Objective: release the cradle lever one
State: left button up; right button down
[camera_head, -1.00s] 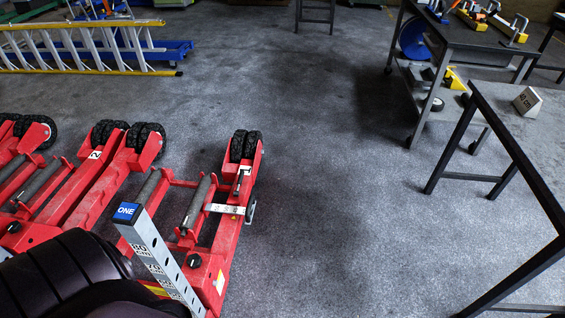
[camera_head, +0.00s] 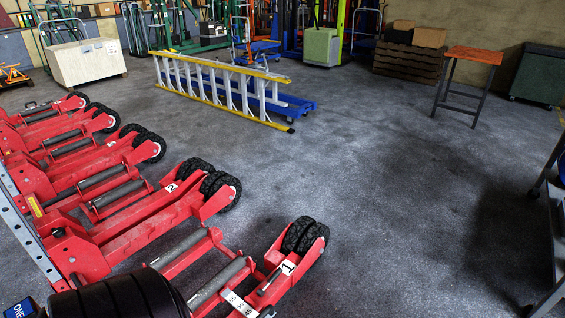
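The red trolley jack marked 1 (camera_head: 276,285) stands at the bottom, with black twin wheels and grey rollers. The jack marked 2 (camera_head: 190,205) stands behind it to the left. A perforated grey post (camera_head: 30,232) rises at the left edge, and a blue label reading ONE (camera_head: 20,308) shows in the bottom left corner. A black rounded part at the bottom hides some of jack 1. I cannot make out the cradle lever clearly. Neither gripper shows in this view.
More red jacks (camera_head: 75,125) line the left side. A yellow and grey ladder (camera_head: 225,88) lies by a blue trolley (camera_head: 285,103). An orange-topped stool (camera_head: 474,55) and a green bin (camera_head: 540,75) stand at the back right.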

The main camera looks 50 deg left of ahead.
aim_at(272, 279)
jog(key=i+u, duration=0.45)
jog(key=i+l+u, duration=0.2)
jog(key=i+u, duration=0.25)
jog(key=i+l+u, duration=0.3)
jog(key=u, duration=0.15)
jog(key=i+l+u, duration=0.65)
jog(key=u, duration=0.3)
jog(key=i+l+u, duration=0.2)
jog(key=u, duration=0.25)
jog(key=i+l+u, duration=0.1)
jog(key=l+u, duration=0.25)
jog(key=u, duration=0.15)
jog(key=l+u, duration=0.3)
jog(key=u, duration=0.2)
jog(key=l+u, duration=0.45)
jog(key=i+l+u, duration=0.1)
jog(key=l+u, duration=0.15)
jog(key=l, duration=0.05)
